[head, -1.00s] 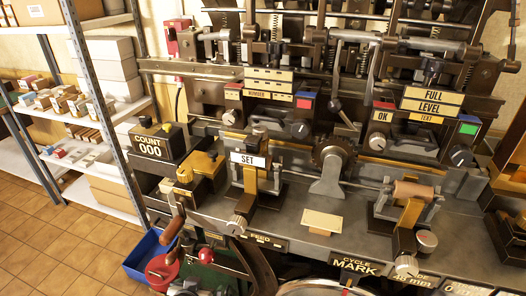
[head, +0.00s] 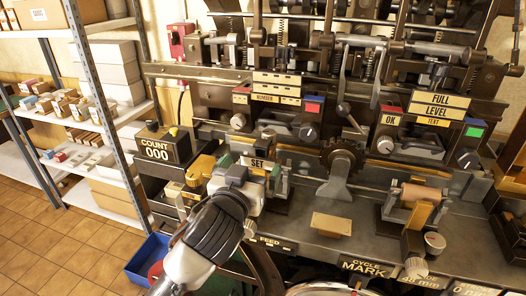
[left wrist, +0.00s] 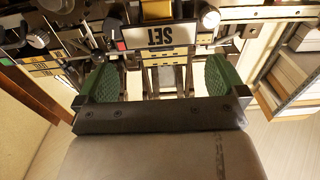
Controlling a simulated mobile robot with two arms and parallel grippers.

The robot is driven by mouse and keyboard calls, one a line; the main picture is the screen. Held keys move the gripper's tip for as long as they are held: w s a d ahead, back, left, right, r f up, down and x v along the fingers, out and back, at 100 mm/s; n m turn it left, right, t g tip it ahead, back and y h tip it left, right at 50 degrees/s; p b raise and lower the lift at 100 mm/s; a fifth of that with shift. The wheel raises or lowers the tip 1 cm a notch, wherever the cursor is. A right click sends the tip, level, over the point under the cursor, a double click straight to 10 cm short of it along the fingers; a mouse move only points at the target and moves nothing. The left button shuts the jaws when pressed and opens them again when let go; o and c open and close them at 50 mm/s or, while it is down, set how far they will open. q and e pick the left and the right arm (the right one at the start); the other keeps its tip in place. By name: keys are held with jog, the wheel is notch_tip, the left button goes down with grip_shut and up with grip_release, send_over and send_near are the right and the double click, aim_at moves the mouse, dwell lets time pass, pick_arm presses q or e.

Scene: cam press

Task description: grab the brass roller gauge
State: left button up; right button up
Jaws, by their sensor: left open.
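My left gripper (head: 250,168) reaches in from below in the head view and is in front of the station with the SET label (head: 256,164). In the left wrist view its two green fingers (left wrist: 160,78) are wide apart, with nothing gripped between them. The SET label (left wrist: 153,35) shows upside down beyond the fingers, with a brass-coloured piece (left wrist: 157,9) next to it. My gripper hides much of that station in the head view. I cannot tell for sure which brass part is the roller gauge. A copper-coloured roller (head: 419,192) sits on a brass-toned stand at the right.
A brass-coloured block (head: 200,170) and the COUNT box (head: 163,147) stand left of my gripper. A toothed wheel (head: 345,158) and a small tan plate (head: 331,224) are to its right. Shelves (head: 101,113) stand at the left, a blue bin (head: 148,258) below.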

aim_at(261, 151)
pick_arm(q)
jog(key=x, duration=0.3)
jog(key=shift+s, duration=0.1)
jog(key=shift+w+d+p, duration=0.1)
jog(key=shift+w+p, duration=0.3)
jog(key=shift+p, duration=0.1)
jog(key=p+x, duration=0.1)
jog(key=x, duration=0.2)
jog(key=shift+w+f, duration=0.1)
jog(key=shift+w, duration=0.1)
jog(key=shift+w+d+f, duration=0.1)
jog(key=shift+w, duration=0.3)
jog(key=shift+s, duration=0.1)
jog(key=c, duration=0.7)
jog(key=shift+c, duration=0.9)
